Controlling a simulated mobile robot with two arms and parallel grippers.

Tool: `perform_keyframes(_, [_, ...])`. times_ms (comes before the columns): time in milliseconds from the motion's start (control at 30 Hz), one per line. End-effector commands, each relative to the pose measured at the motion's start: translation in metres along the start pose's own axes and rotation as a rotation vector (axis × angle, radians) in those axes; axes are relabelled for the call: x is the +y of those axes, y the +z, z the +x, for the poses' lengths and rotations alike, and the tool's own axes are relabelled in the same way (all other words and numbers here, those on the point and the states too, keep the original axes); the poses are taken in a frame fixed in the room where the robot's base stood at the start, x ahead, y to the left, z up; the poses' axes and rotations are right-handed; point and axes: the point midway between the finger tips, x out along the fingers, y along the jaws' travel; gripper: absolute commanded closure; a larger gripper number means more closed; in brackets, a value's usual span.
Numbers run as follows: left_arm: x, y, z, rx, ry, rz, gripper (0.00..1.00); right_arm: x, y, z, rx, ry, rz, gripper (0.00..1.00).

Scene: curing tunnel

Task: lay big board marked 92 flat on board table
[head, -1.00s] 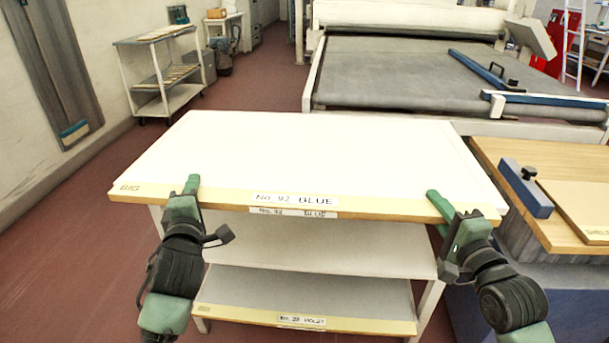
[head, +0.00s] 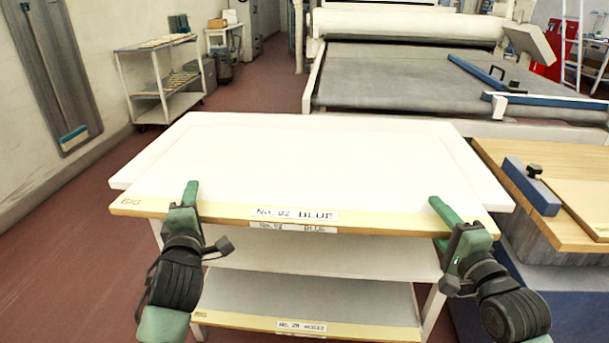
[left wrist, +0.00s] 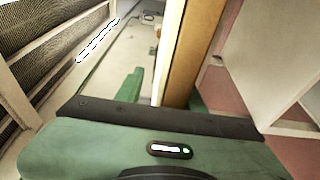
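The big board marked 92 BLUE (head: 320,165) is white with a yellow front strip and a "BIG" mark. It lies on or just above the white top (head: 487,190) of a shelved stand, its front edge jutting toward me. My left gripper (head: 190,195) is shut on the front edge near its left end. In the left wrist view the board's edge (left wrist: 198,45) runs between the green fingers. My right gripper (head: 445,212) is shut on the front edge near its right end. The lower fingers are mostly hidden. I cannot tell which surface is the board table.
A wooden table (head: 490,155) with a blue bar (head: 531,185) stands close on the right. The wide grey belt (head: 400,85) lies behind. Another board (head: 300,325) lies on the bottom shelf. A trolley (head: 160,80) stands back left; the red floor at left is clear.

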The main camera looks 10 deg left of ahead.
Motion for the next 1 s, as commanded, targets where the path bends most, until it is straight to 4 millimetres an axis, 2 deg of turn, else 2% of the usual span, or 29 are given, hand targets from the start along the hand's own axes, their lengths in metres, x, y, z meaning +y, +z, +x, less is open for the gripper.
perform_keyframes(467, [-0.001, 0.000, -0.004, 0.000, -0.005, -0.001, 0.60, 0.001, 0.000, 0.000, 0.000, 0.006, 0.001, 0.61])
perform_keyframes(567, [-0.002, 0.001, -0.017, 0.000, -0.007, -0.003, 0.60, 0.001, 0.000, 0.000, 0.000, 0.007, 0.001, 0.61])
perform_keyframes(800, [-0.002, 0.000, -0.067, 0.001, -0.008, -0.004, 0.60, 0.002, 0.000, 0.000, 0.000, 0.007, 0.001, 0.61])
perform_keyframes(1000, [-0.002, 0.000, -0.103, 0.000, -0.008, -0.003, 0.60, 0.002, 0.000, 0.000, 0.000, 0.007, 0.001, 0.61])
